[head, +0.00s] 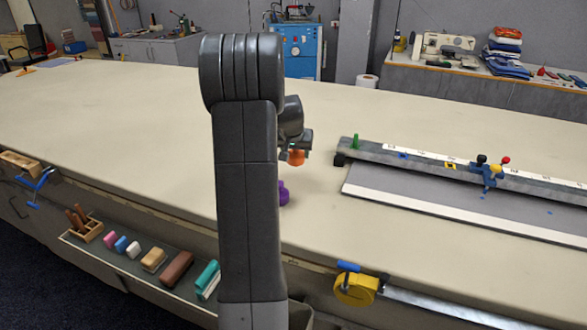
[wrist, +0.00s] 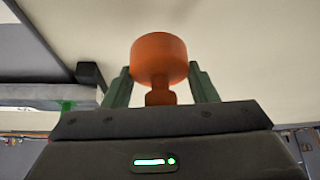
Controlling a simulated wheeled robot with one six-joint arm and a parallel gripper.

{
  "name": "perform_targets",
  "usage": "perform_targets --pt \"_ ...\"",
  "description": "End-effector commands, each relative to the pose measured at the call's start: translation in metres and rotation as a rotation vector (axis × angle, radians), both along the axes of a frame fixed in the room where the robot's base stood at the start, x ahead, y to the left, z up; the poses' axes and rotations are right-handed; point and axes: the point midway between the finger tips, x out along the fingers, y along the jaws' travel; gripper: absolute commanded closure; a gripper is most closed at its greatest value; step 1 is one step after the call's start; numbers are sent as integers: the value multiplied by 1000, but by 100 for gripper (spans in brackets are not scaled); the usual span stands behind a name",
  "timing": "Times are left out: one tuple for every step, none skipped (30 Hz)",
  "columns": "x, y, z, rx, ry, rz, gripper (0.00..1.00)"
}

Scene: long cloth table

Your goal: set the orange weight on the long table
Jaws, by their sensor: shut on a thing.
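The orange weight (head: 296,157) is held at the end of my arm, over the long table (head: 120,120). In the wrist view the orange weight (wrist: 160,55) shows a wide round body and a narrower neck. My gripper (wrist: 160,72) has its two green fingers on either side of the weight and is shut on it. In the head view my gripper (head: 297,146) is partly hidden behind my arm. I cannot tell whether the weight touches the cloth.
A purple object (head: 283,193) stands close by, partly hidden by my arm. A grey rail with a scale (head: 430,162) lies at the right, with a green peg (head: 355,142). A yellow tape measure (head: 356,288) is at the front edge. The table's left is clear.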

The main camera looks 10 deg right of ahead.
Motion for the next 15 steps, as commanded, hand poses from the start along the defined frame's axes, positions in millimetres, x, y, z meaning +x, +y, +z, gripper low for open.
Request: perform_targets --pt "0 0 -5 0 -2 1 98" --pt "0 0 -8 -1 -2 1 98" --pt "1 0 -11 -1 -3 1 98" --pt "1 0 -12 -1 -4 1 98" --pt "1 0 -13 -2 -5 1 98" --pt "1 0 -16 -1 -4 0 98" --pt "1 0 -18 -1 -4 0 98" --pt "1 0 -21 0 -3 0 98" --pt "1 0 -25 0 -3 0 98" --pt "0 0 -29 0 -2 1 98" --pt "0 0 -33 -1 -1 1 98" --pt "0 0 -39 -1 -2 1 98" --pt "0 0 -43 -1 -2 1 98" --pt "0 0 -47 -1 -1 1 98" --pt "0 0 -50 -1 -3 1 98"
